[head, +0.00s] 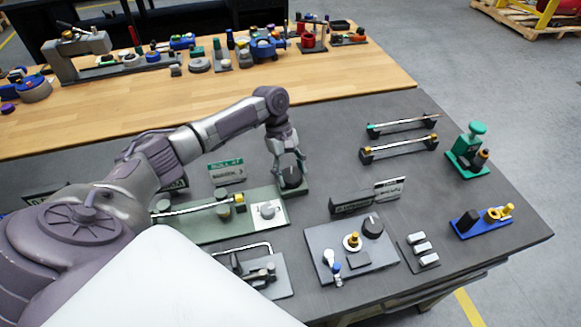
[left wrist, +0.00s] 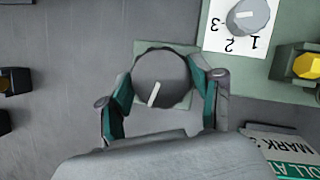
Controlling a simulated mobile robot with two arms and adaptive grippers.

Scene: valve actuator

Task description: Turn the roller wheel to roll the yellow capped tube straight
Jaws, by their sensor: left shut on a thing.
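The roller wheel (head: 292,181) is a dark round knob on a small green base, at the right end of a long green plate (head: 190,233). My left gripper (head: 290,158) points down over it. In the left wrist view, the fingers of the left gripper (left wrist: 163,88) are shut on opposite sides of the roller wheel (left wrist: 163,75). Its white mark points down and slightly left. The yellow capped tube (head: 190,209) lies across the green plate; its yellow cap (left wrist: 306,65) shows at the right edge of the left wrist view. My right gripper is out of view.
A grey dial (head: 267,210) on a white card numbered 1 to 3 sits beside the wheel. A "ROLL AT MARK" sign (head: 227,170) stands behind the plate. A grey panel with knobs (head: 325,238) lies to the right. Two tube racks (head: 400,151) stand farther back.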

